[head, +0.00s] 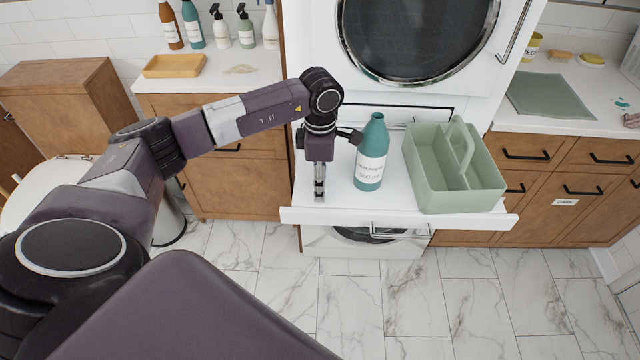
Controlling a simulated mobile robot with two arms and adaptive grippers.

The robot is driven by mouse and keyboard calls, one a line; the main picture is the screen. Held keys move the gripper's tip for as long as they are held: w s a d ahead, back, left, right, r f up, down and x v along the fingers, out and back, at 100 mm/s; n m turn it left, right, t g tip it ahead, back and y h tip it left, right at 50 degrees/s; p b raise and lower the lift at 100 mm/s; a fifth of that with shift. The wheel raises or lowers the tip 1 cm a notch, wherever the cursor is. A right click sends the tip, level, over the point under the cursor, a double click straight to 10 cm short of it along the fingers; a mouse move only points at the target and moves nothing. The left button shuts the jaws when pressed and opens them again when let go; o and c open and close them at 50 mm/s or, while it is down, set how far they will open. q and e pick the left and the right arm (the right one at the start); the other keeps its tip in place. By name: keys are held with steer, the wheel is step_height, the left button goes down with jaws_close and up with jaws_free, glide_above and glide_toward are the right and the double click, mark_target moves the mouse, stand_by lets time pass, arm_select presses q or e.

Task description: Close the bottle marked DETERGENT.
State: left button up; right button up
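A teal bottle (371,158) with a white label stands upright on the white pull-out shelf (300,214) below the round-windowed machine. The label's print is too small to read for sure. The bottle's narrow neck points up, and no separate cap can be made out on it or near it. My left gripper (319,194) points down just left of the bottle, apart from its body, with its fingertips low over the shelf. Its fingers show nearly edge-on, so their opening and anything between them cannot be made out.
A green caddy (455,170) with a handle stands right of the bottle on the shelf. Several bottles and a yellow tray (174,66) are on the left counter. A green mat (549,96) lies on the right counter. The marble floor in front is clear.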

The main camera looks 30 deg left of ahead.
arm_select(q)
steer(key=shift+f, duration=0.2)
steer(key=shift+c, duration=0.7)
steer(key=c, duration=0.6)
steer(key=shift+c, duration=0.2)
step_height(320, 180, up, 20)
steer(key=b, duration=0.2)
